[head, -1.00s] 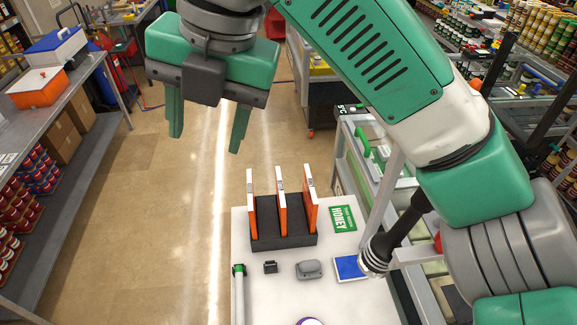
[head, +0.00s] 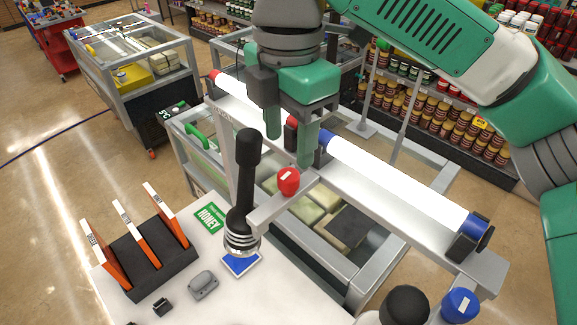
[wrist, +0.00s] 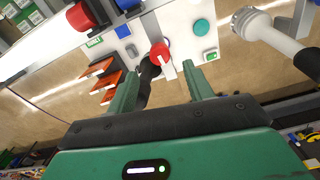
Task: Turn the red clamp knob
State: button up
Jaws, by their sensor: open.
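The red clamp knob (head: 288,181) is a small red knob with a pale mark, on a pale bracket arm beside the black-handled part (head: 243,185). In the wrist view the red knob (wrist: 160,50) shows just beyond and between my fingertips. My gripper (head: 290,150) is open, with its green fingers pointing down above the knob. It also shows open in the wrist view (wrist: 163,85). No contact between fingers and knob is visible.
A long white tube (head: 390,180) with blue and red collars lies on a frame close by my fingers. A blue knob (head: 460,305) and a black knob (head: 404,306) stand at lower right. A black rack (head: 150,260) with orange panels is at left.

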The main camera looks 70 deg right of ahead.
aim_at(288, 173)
notch_tip(288, 173, down, 6)
jog(key=shift+c, duration=0.4)
jog(key=c, duration=0.9)
jog(key=shift+r+p, duration=0.25)
jog(key=shift+p, duration=0.15)
jog(key=shift+m+p, duration=0.5)
jog(key=shift+f+m, duration=0.2)
jog(key=shift+m, duration=0.1)
jog(key=o, duration=1)
